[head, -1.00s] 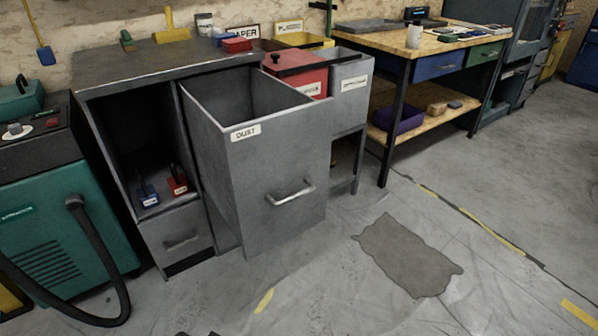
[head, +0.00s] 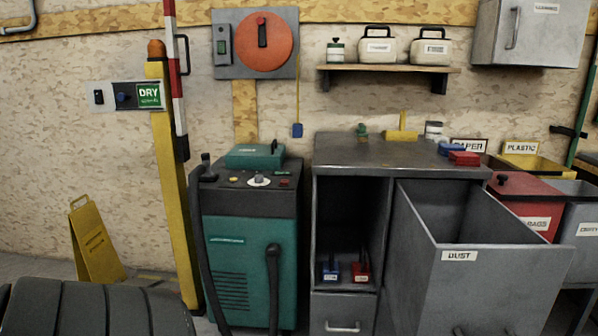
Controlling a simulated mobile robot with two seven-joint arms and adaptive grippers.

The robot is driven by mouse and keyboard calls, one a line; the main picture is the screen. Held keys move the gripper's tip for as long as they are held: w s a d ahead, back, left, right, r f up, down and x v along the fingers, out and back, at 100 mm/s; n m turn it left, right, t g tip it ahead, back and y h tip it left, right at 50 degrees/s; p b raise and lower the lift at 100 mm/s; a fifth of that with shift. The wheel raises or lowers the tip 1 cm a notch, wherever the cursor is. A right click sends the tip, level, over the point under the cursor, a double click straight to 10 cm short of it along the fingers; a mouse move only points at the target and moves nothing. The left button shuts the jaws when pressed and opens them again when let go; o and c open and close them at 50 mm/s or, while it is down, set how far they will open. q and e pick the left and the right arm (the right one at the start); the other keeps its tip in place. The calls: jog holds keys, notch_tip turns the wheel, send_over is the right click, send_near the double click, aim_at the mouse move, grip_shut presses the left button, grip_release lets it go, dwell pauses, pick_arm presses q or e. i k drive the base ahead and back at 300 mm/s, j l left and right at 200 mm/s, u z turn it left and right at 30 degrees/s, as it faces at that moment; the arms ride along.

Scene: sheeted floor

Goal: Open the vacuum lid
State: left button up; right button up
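The vacuum is a teal and black cabinet (head: 240,265) standing on the floor left of the grey bench. Its lid (head: 255,157) is a teal cover with a dark handle on top, at the back of the black top panel. The lid looks shut and lies flat. In front of it, the panel has a pale round knob (head: 259,181) and a red button. A black hose (head: 204,240) runs down the left side, and another black hose end shows on the front. Neither of my grippers is in view.
The grey bench (head: 400,150) stands to the right, with its dust drawer (head: 500,285) pulled far out. A yellow post (head: 175,200) and a yellow floor sign (head: 93,245) stand to the left. A dark ribbed object (head: 95,308) fills the bottom left corner.

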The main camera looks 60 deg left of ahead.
aim_at(271, 157)
jog(key=u, duration=2.05)
jog(key=i+j, duration=0.3)
jog(key=j, duration=0.2)
